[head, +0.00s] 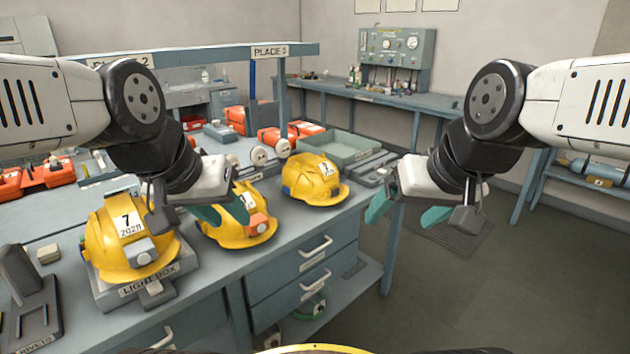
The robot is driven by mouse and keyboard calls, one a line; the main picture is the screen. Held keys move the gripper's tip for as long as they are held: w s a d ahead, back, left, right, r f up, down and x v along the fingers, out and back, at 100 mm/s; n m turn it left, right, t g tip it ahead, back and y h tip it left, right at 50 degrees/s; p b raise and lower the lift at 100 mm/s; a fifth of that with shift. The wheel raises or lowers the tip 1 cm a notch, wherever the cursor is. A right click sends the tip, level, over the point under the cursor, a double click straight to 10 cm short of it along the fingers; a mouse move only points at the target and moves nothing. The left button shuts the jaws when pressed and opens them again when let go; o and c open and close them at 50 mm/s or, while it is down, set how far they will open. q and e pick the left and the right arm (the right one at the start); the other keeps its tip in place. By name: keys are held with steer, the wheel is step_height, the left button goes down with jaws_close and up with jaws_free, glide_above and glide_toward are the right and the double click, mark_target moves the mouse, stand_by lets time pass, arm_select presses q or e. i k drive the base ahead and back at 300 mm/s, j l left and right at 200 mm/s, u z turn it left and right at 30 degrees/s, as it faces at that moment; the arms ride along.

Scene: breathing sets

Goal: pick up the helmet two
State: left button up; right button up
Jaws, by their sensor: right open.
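Three yellow helmets are on the left bench. The left helmet (128,238), labelled 7 and 2028, rests on the light box (150,285). The middle helmet (238,230) has an orange-edged lamp on its front. The right helmet (315,180) has a white label and a dark lamp. The labels of these two are too small to read surely, so I cannot tell which is helmet two. My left gripper (222,213) is open and empty in front of the middle helmet and hides part of it. My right gripper (408,211) is open and empty, right of the bench and apart from the helmets.
A green-grey tray (372,151) lies behind the right helmet. Orange units (48,173) and several grey cylinder ends stand farther back. A shelf marked PLACE 3 (270,51) spans above the bench. A dark stand (30,290) is at the front left. Open floor lies at the right.

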mark_target(309, 178)
steer(key=i+l+u, duration=0.35)
steer(key=i, duration=0.3)
steer(key=i+l+u, duration=0.35)
steer(key=i, duration=0.25)
steer(key=l, duration=0.1)
